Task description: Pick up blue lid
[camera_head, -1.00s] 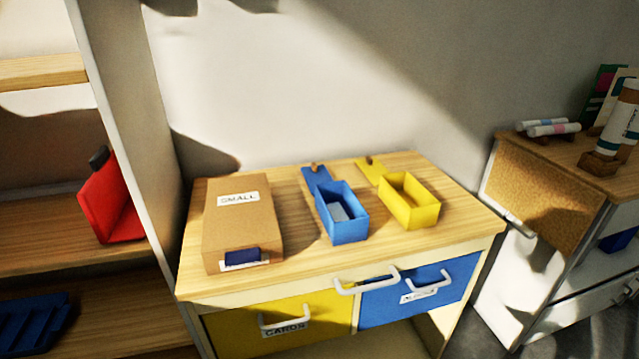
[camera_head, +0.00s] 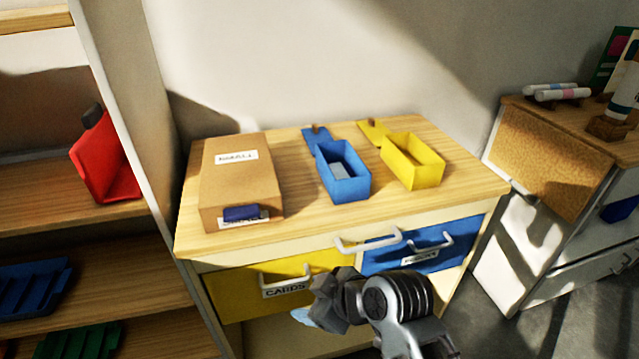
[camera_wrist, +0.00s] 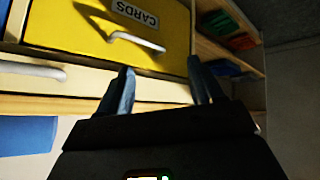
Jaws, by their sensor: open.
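The blue lid (camera_head: 315,138) lies on the wooden tabletop behind the open blue box (camera_head: 343,171), with a small brown knob on it. Part of the lid is hidden by the box. My gripper (camera_head: 318,312) is in front of the cabinet, low by the drawers, well below and apart from the lid. In the wrist view my gripper's two fingers (camera_wrist: 158,88) are spread with nothing between them, and the yellow drawer (camera_wrist: 150,35) is ahead. The lid does not show in the wrist view.
A yellow box (camera_head: 412,162) with its yellow lid (camera_head: 373,131) stands right of the blue box. A cardboard box (camera_head: 238,182) is at left. A white drawer handle (camera_head: 368,242) juts out in front. A shelf with a red holder (camera_head: 105,165) is further left.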

